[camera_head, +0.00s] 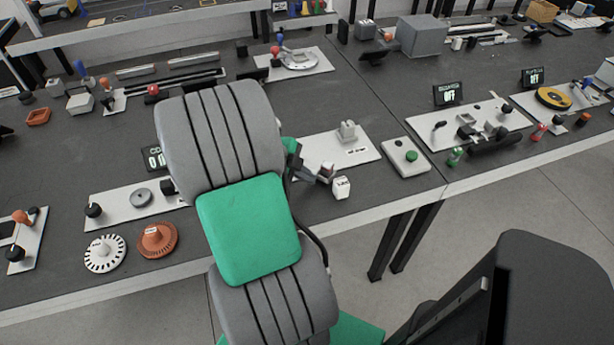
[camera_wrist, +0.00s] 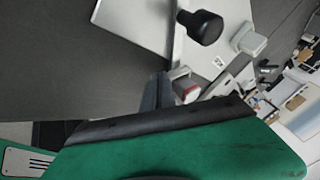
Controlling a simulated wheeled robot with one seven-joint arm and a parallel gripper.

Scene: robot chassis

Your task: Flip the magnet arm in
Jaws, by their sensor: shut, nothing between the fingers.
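A white plate (camera_head: 362,152) with a small grey bracket (camera_head: 347,131) lies on the dark bench, partly hidden behind my arm. A red-and-white tipped piece (camera_head: 327,169) and a white block with dark marks (camera_head: 342,187) are at its front edge; I cannot tell for certain which part is the magnet arm. My gripper (camera_head: 318,178) is shut and empty, close beside the red-and-white piece. In the wrist view the dark fingers (camera_wrist: 160,90) are next to the red-and-white piece (camera_wrist: 187,91); contact is unclear.
A control box with a green button (camera_head: 405,157) stands to the right. Black displays (camera_head: 448,94) and other fixtures line the bench. A white dial (camera_head: 104,253) and an orange dial (camera_head: 157,239) are at the left. The bench's front edge is close to my gripper.

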